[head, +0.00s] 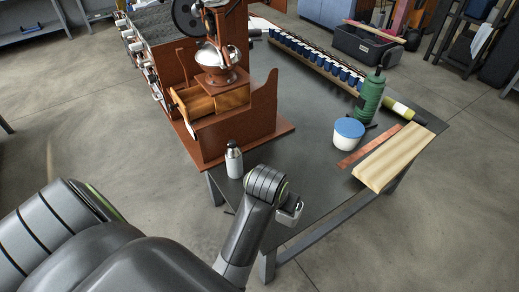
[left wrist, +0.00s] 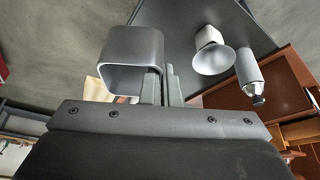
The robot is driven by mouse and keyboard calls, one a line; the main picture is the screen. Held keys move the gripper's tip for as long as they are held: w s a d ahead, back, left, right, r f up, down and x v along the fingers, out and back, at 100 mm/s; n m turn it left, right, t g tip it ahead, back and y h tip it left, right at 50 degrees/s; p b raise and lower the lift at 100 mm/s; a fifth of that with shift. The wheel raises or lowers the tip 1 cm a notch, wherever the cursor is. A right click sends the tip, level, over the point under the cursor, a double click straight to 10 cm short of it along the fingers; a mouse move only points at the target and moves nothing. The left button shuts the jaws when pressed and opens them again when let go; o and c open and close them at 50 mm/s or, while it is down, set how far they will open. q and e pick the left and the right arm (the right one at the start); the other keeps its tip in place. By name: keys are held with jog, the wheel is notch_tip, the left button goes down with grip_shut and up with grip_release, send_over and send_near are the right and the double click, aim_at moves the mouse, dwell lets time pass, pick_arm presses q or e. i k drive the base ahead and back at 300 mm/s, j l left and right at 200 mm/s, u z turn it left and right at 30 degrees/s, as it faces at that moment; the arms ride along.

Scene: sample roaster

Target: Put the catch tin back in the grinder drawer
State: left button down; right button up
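The catch tin (left wrist: 112,62) is a small grey metal box with rounded corners and an open side, seen close in the left wrist view. In the head view the tin (head: 290,213) shows at the end of my left arm, over the table's front edge. My left gripper (left wrist: 162,84) is shut on one wall of the tin. Its fingers are mostly hidden by the arm in the head view. The brown wooden grinder (head: 222,125) stands behind and left of the gripper, apart from the tin. Its drawer area (head: 200,103) faces left; its inside is unclear. My right gripper is not in view.
A silver bottle (head: 233,161) stands between the gripper and the grinder. A blue-lidded tub (head: 348,136), green bottle (head: 370,97) and pale board (head: 392,158) stand right. The dark table (head: 300,150) is clear mid-front.

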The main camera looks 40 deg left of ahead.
aim_at(192, 107)
jog(key=k+j, duration=0.1)
jog(key=j, duration=0.35)
jog(key=j+z, duration=0.15)
jog(key=j, duration=0.3)
jog(key=k+j, duration=0.2)
jog(key=j, duration=0.2)
jog(key=k+j+z, duration=0.15)
jog(key=j, duration=0.3)
jog(key=i, duration=0.05)
